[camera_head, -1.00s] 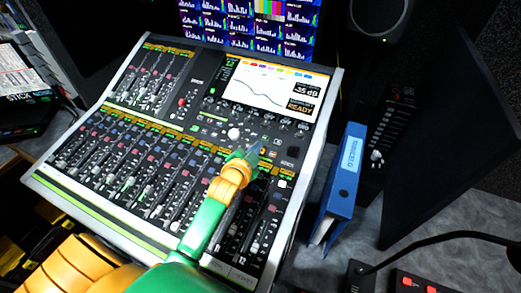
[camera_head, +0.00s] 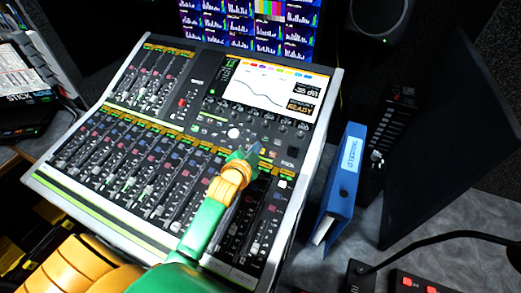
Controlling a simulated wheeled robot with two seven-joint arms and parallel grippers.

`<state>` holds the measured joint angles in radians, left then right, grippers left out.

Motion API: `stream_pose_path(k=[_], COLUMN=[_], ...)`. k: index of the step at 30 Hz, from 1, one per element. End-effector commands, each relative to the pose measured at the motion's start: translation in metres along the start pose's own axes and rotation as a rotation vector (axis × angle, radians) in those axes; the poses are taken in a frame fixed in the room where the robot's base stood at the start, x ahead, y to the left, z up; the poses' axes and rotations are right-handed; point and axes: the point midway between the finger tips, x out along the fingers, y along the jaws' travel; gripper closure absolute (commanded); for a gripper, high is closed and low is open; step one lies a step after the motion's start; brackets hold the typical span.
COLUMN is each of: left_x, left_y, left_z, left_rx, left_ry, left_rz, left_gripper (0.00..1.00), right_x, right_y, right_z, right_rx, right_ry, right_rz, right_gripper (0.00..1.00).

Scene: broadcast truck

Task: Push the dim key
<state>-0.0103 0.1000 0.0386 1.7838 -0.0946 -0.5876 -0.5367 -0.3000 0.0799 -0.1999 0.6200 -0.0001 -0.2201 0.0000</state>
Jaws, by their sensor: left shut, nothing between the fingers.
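The mixing console (camera_head: 262,238) fills the middle of the view, with faders, small keys and a lit screen (camera_head: 262,84). My left gripper (camera_head: 250,153) is shut and empty. It is over the right part of the console, just below the knobs under the screen, and I cannot tell whether it touches the surface. Small keys show around its tips, but their labels are too small to read, so I cannot tell which is the dim key. The gripper hides part of the panel under it. My right gripper is not in view.
A blue binder (camera_head: 343,188) stands upright just right of the console. A dark monitor (camera_head: 450,140) is farther right. A box with red buttons (camera_head: 415,283) and a black cable lie at the lower right. A speaker (camera_head: 380,15) stands behind.

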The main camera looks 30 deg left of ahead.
Motion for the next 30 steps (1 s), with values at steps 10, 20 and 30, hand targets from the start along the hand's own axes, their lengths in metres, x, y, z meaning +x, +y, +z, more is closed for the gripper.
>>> stream_pose_path(k=[10,20,30], left_x=[0.0,0.0066,0.0071], left_y=[0.0,0.0047,0.0052], left_z=[0.0,0.0048,0.0052], left_rx=[0.0,-0.001,0.0], left_ry=[0.0,0.0,0.0], left_rz=[0.0,0.0,0.0], left_gripper=[1.0,1.0,1.0], right_x=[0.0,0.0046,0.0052], right_y=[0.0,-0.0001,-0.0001], right_z=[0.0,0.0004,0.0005], right_rx=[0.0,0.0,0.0], right_ry=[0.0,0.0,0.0], right_rz=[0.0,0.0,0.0], right_gripper=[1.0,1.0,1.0])
